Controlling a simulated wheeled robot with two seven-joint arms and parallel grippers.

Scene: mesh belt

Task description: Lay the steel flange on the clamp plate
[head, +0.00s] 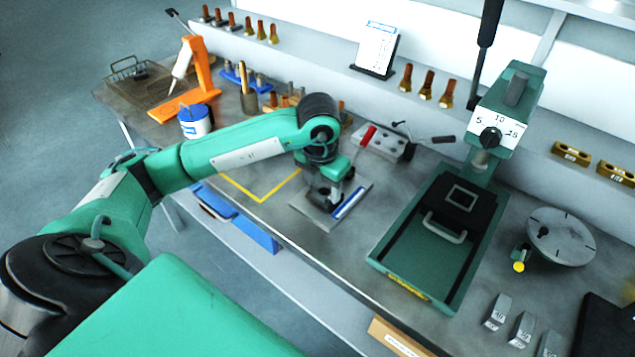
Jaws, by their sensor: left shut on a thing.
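My left gripper (331,191) points down over a flat grey plate (311,207) near the front edge of the bench. It is shut on a small dark grey piece that looks like the steel flange (322,194); the fingers and wrist hide most of it. I cannot tell whether the piece touches the plate below. A light grey block with holes and a red-handled clamp (384,143), which looks like the clamp plate, lies behind and right of the gripper. My right gripper is not in view.
A green press (417,250) stands right of the gripper. A yellow outlined square (262,187) on the bench is left of it. A blue-white pot (195,122) and orange stand (200,72) are at left. A round table (560,237) and steel blocks (497,311) are at right.

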